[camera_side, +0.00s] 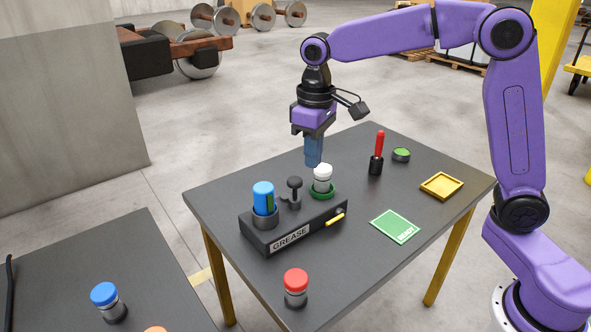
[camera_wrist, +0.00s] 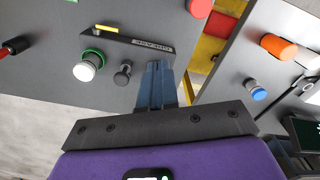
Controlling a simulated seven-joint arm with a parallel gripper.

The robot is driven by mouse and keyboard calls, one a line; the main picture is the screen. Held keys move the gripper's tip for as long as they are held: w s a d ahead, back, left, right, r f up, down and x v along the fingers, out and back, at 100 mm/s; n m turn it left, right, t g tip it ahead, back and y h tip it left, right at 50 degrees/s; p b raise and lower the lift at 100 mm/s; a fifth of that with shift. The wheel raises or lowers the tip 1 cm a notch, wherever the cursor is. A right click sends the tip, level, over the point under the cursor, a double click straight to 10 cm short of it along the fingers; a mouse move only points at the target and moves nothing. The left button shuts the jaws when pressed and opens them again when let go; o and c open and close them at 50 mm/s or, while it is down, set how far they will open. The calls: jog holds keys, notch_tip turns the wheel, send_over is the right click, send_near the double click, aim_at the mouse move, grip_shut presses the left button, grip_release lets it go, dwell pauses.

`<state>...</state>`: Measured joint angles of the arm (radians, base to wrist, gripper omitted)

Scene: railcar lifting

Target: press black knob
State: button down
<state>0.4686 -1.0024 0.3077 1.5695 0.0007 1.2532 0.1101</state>
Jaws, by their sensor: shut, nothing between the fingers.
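The black knob (camera_side: 294,187) stands upright on the dark block labelled GREASE (camera_side: 313,230), between a blue canister (camera_side: 263,196) and a white-capped jar (camera_side: 323,178) in a green ring. My gripper (camera_side: 313,163) is shut and empty, pointing down above and behind the block, higher than the knob and apart from it. In the wrist view the knob (camera_wrist: 123,77) shows just left of my blue fingers (camera_wrist: 156,68), with the white-capped jar (camera_wrist: 86,68) farther left. The blue canister cannot be made out there.
A red-capped jar (camera_side: 295,287) stands in front of the block. A yellow lever (camera_side: 335,219) is on its front. A red-handled tool (camera_side: 377,152), green-topped puck (camera_side: 401,155), yellow tray (camera_side: 441,186) and green READY card (camera_side: 395,226) lie to the right. The table's right front is clear.

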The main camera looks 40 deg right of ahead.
jog(key=w+d+m, duration=0.2)
jog(key=w, duration=0.6)
jog(key=m, duration=0.3)
send_over(296, 179)
jog(key=shift+f, duration=0.4)
jog(key=shift+a, duration=0.1)
notch_tip(296, 179, down, 14)
jog(key=shift+f, duration=0.1)
jog(key=shift+f, duration=1.8)
